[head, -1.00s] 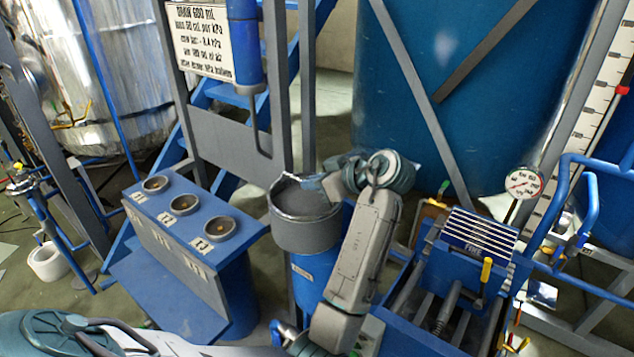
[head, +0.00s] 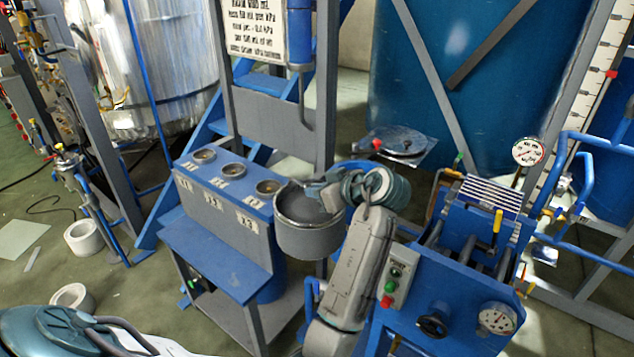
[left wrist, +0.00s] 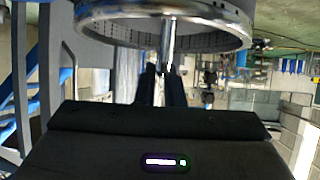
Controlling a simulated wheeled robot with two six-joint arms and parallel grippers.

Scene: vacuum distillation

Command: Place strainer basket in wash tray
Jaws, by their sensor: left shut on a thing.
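The strainer basket (head: 308,238) is a round grey metal basket with a shiny rim, held upright in the air near the middle of the head view. My left gripper (head: 327,192) is shut on its rim side or handle; the exact contact is hard to see. In the left wrist view the basket's perforated metal ring (left wrist: 165,32) hangs beyond the fingers, with a metal bar running down to my left gripper (left wrist: 160,88). My right gripper is not in view. I cannot tell for certain which surface is the wash tray.
A blue console (head: 228,200) with several round cups stands just left of the basket, with a flat blue ledge (head: 215,258) in front. A blue machine (head: 440,270) with gauges and a handwheel stands right. A flat plate with a red-knobbed disc (head: 400,146) lies behind.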

